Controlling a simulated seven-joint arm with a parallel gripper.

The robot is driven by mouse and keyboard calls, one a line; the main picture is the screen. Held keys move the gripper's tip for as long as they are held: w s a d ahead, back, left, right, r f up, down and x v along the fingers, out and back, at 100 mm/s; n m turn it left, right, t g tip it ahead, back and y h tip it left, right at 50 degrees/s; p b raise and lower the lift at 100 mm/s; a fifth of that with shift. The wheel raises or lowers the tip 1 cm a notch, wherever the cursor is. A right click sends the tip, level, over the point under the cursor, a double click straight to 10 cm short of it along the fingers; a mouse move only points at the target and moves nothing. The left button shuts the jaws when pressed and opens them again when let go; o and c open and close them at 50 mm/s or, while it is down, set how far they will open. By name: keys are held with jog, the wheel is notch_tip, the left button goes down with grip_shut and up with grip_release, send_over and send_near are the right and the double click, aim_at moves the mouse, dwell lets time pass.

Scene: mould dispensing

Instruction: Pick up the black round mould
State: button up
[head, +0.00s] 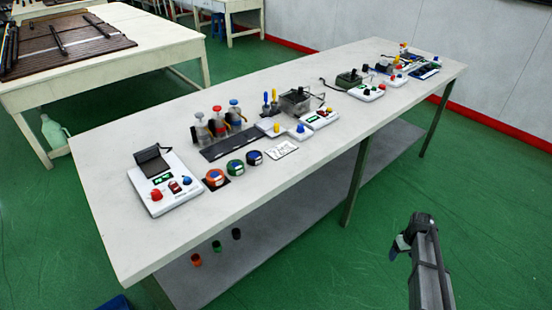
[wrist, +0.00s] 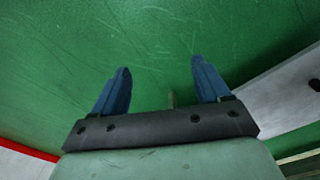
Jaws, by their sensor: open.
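A small black round piece (head: 237,233) stands on the grey lower shelf in the head view, in a row with a green one (head: 217,246) and an orange one (head: 196,259). It looks like the black mould, but it is too small for detail. My gripper (head: 399,246) is off the table's near right side, over the floor and well away from these pieces. In the wrist view my gripper (wrist: 162,82) has its two blue fingers wide apart with nothing between them. No mould can be made out in that view.
The long white table (head: 105,205) carries a scale-like device (head: 165,185), orange, green and dark blue round containers, bottles and several instruments. A table leg (head: 355,180) stands between my gripper and the shelf pieces. Green floor (head: 490,190) around my arm is clear.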

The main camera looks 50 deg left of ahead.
jog(key=w+a+r+n+t+y, duration=0.15)
jog(key=w+a+r, duration=0.25)
jog(key=a+r, duration=0.5)
jog(key=w+a+r+n+t, duration=0.1)
jog(key=w+a+r+n, duration=0.25)
jog(key=a+r, duration=0.6)
jog(key=a+r+n+y, duration=0.2)
jog(key=a+r, duration=1.2)
jog(key=a, duration=0.4)
notch_tip(320, 180, up, 11)
jog(key=g+h, duration=0.3)
jog(key=h, duration=0.1)
send_over(253, 154)
jog(key=s+d, duration=0.1)
jog(key=d, duration=0.1)
jog(key=f, duration=1.3)
jog(key=shift+w+a+f, duration=0.1)
jog(key=shift+a+f, duration=0.05)
jog(key=shift+a, duration=0.15)
jog(key=c, duration=0.9)
